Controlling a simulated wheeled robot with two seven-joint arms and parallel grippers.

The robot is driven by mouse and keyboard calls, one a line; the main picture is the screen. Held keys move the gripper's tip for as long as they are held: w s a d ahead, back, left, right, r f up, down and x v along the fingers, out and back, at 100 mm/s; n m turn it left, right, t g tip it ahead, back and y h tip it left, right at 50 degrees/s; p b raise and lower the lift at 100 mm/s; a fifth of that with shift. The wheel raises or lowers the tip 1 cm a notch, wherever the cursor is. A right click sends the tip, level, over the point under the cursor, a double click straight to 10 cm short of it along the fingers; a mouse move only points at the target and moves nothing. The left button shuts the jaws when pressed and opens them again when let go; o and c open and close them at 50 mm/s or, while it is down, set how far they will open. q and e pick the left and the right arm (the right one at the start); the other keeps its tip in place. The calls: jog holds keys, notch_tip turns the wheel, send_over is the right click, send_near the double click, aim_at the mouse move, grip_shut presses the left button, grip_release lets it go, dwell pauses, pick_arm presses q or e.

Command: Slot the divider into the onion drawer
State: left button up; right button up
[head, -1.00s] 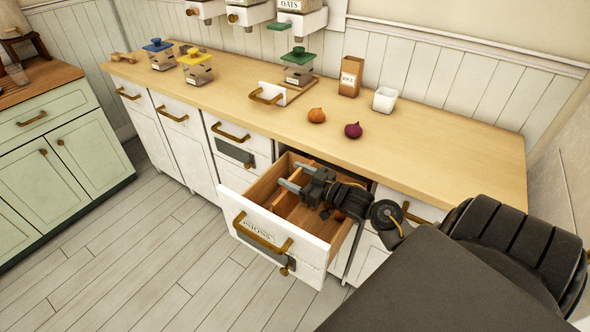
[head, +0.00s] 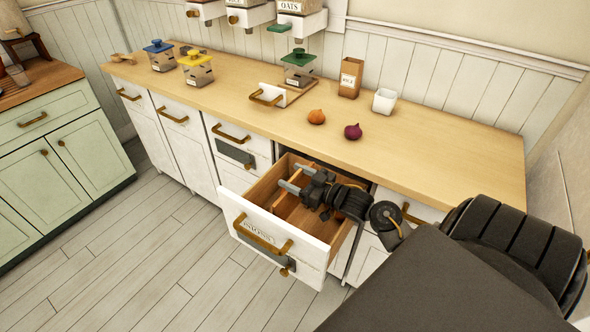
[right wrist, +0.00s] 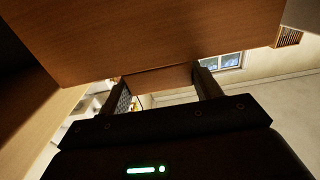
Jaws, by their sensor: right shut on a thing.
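The onion drawer (head: 309,262) is pulled out below the counter, its white front labelled and fitted with a brass handle. My right gripper (head: 290,177) is inside the drawer's opening, shut on the wooden divider (head: 295,181). In the right wrist view, the divider (right wrist: 162,78) shows between the two fingers, under a larger wooden surface. How deep the divider sits and whether it touches the drawer's floor cannot be told. My gripper and forearm hide the drawer's right part. My left gripper is not in view.
An orange onion (head: 316,117) and a purple onion (head: 353,131) rest on the wooden counter (head: 440,150) above the drawer. A brown box (head: 350,78), a white cup (head: 384,100) and lidded jars stand behind. The floor before the drawer is clear.

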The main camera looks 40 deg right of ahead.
aim_at(296, 198)
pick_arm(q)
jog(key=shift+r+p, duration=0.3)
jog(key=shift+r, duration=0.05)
pick_arm(e)
jog(key=shift+r, duration=0.1)
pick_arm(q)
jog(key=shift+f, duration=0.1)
